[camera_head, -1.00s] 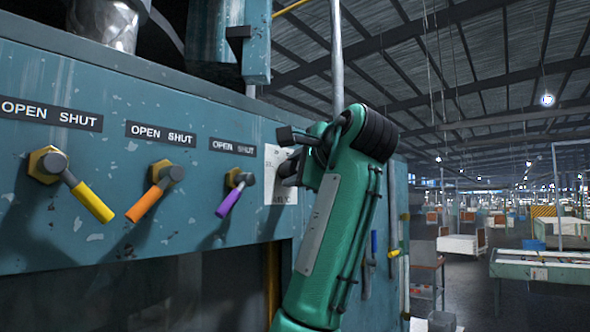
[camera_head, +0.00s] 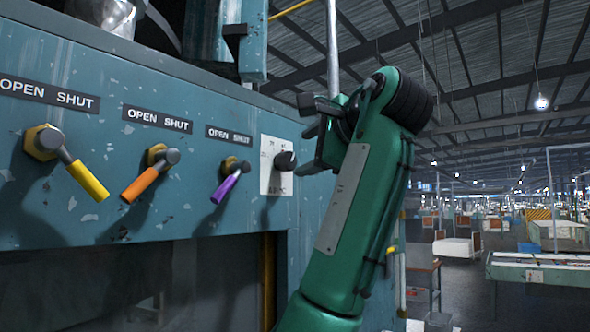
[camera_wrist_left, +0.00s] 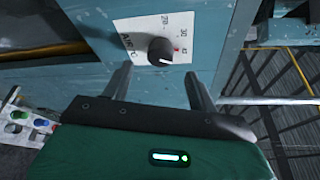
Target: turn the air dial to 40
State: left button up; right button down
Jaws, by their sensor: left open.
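The air dial is a black round knob (camera_head: 285,160) on a white scale card (camera_head: 277,184) on the teal machine panel. In the left wrist view the knob (camera_wrist_left: 160,50) stands out from the card (camera_wrist_left: 140,30), where 20, 30 and 40 can be read. A small red mark is just right of the knob, near 40. My left gripper (camera_head: 308,135) is open and empty, just right of the knob. In the wrist view its fingers (camera_wrist_left: 160,84) are spread, with the knob beyond and between their tips, apart from them. My right gripper is out of view.
Three valve levers, yellow (camera_head: 87,180), orange (camera_head: 139,184) and purple (camera_head: 225,187), stick out of the panel left of the dial under OPEN SHUT labels. A vertical grey pipe (camera_head: 333,50) rises behind my arm.

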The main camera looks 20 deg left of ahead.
pick_arm(q)
jog(key=b+v, duration=0.2)
jog(key=v, duration=0.5)
jog(key=shift+s+d, duration=0.15)
